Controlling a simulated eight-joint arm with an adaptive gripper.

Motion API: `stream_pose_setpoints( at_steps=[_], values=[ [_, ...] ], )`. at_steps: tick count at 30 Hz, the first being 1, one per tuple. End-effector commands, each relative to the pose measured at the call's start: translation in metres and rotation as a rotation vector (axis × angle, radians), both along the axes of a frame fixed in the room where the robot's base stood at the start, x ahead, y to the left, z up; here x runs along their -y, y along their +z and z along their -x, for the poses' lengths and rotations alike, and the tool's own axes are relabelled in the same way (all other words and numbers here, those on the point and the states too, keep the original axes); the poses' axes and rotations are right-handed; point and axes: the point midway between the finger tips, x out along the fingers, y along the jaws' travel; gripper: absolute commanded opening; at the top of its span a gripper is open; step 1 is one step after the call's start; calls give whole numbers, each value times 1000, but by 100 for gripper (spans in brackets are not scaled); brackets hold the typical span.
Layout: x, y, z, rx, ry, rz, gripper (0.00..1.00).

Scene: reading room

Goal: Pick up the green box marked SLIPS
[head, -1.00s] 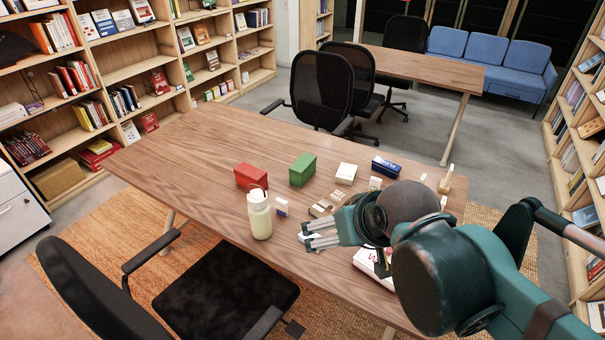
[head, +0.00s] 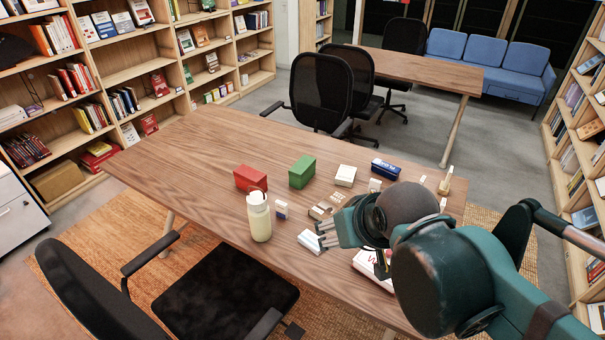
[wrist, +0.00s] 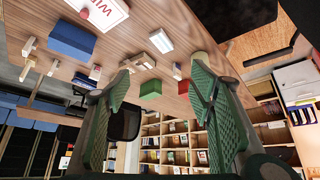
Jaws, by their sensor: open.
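The green box (head: 302,171) stands on the wooden table in the head view, just right of a red box (head: 251,178). No marking on it can be read. In the wrist view the green box (wrist: 151,89) shows between the two fingers, some way off. My gripper (head: 327,233) is open and empty above the near right part of the table, to the right of and nearer than the green box. Its fingers (wrist: 163,88) stand wide apart in the wrist view.
A pale bottle (head: 260,217) stands left of my gripper. A white box (head: 345,175), a blue box (head: 385,168) and several small items lie around. A white book (head: 373,273) lies under my arm. The table's left half (head: 190,160) is clear.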

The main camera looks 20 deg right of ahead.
Motion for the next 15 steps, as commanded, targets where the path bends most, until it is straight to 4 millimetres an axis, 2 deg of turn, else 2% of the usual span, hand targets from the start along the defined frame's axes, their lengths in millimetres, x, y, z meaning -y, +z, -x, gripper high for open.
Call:
stream_pose_setpoints(
  at_steps=[8,15],
  values=[
    [1,11,-16,-12,62,51,54],
    [4,27,-48,-38,185,153,54]
  ],
)
